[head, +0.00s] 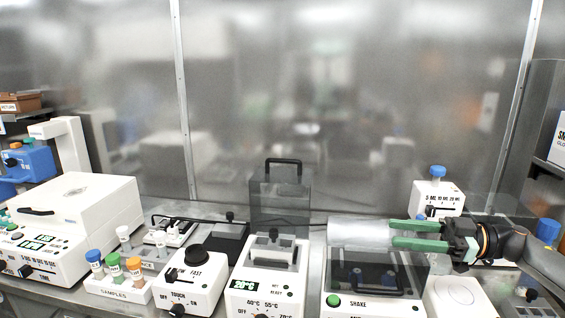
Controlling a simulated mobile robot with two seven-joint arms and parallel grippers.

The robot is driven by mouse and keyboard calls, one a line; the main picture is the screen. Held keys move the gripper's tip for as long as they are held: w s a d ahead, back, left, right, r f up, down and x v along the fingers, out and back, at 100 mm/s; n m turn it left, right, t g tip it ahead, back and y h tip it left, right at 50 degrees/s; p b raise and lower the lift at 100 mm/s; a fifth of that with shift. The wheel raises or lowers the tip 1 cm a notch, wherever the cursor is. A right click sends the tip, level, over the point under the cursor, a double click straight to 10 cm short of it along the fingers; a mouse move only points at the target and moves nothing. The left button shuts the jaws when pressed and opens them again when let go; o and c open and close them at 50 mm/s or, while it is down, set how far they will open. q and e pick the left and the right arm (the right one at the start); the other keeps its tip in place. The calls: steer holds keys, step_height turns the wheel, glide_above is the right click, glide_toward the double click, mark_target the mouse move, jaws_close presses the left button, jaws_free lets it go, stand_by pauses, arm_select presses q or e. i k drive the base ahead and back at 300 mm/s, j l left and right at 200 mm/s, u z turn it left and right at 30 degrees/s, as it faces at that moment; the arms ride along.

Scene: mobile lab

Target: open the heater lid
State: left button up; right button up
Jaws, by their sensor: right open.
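The heater (262,292) is the white box in the middle front, with a green 20°C display and a grey block on top. A smoky see-through lid (281,192) with a black handle (283,161) stands upright behind the heater block, and the block is uncovered. Its hinge is too small to make out. My right gripper (391,234) comes in from the right with green fingers pointing left. It is open, above the shaker and to the right of the heater, apart from the lid. My left gripper is out of view.
The shaker (358,304), with a dark clear cover, stands right of the heater. A touch mixer (190,289) and a sample rack (124,289) with capped tubes stand to the left. A large white machine (84,222) is at far left. A glassy wall closes the back.

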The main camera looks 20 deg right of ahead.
mark_target(260, 221)
steer(key=i, duration=1.15)
